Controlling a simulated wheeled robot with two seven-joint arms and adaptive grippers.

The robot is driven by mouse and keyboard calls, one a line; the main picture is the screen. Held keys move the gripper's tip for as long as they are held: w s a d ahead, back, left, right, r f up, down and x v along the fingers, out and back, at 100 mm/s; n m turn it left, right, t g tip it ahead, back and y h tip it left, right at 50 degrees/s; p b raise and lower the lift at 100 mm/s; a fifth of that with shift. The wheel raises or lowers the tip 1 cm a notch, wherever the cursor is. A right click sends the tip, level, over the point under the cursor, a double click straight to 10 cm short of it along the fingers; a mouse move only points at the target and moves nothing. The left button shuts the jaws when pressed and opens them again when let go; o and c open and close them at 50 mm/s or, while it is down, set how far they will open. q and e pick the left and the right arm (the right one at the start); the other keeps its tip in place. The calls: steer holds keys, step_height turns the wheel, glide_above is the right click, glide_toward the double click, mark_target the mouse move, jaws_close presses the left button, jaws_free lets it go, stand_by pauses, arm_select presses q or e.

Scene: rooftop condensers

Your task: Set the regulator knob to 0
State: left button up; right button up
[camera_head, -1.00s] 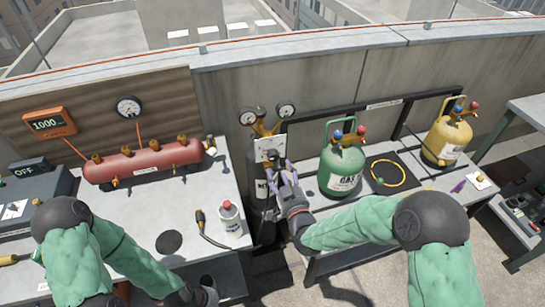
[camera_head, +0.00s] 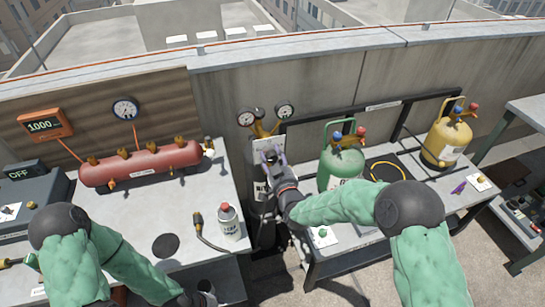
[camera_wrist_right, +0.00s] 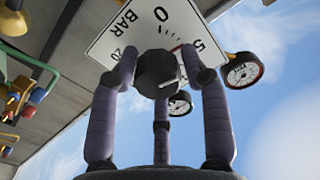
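The regulator (camera_head: 268,145) stands between the two benches with a white dial plate and two gauges. In the right wrist view, the dial plate (camera_wrist_right: 103,40) shows BAR, 0, 5 and 20. The dark round knob (camera_wrist_right: 157,70) has a pale line near its lower right edge; which number it points at is unclear. My right gripper (camera_head: 270,158) is at the knob, and its purple fingers (camera_wrist_right: 160,75) stand on both sides of it. Whether they press on it I cannot tell. My left gripper (camera_head: 205,293) is low at the bottom edge, partly cut off.
A green cylinder (camera_head: 341,165) and a yellow cylinder (camera_head: 446,145) stand on the right bench.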

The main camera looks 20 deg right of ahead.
steer(key=c, duration=0.5)
steer(key=shift+r, duration=0.1)
steer(key=shift+w+n, duration=0.1)
steer(key=shift+n, duration=0.3)
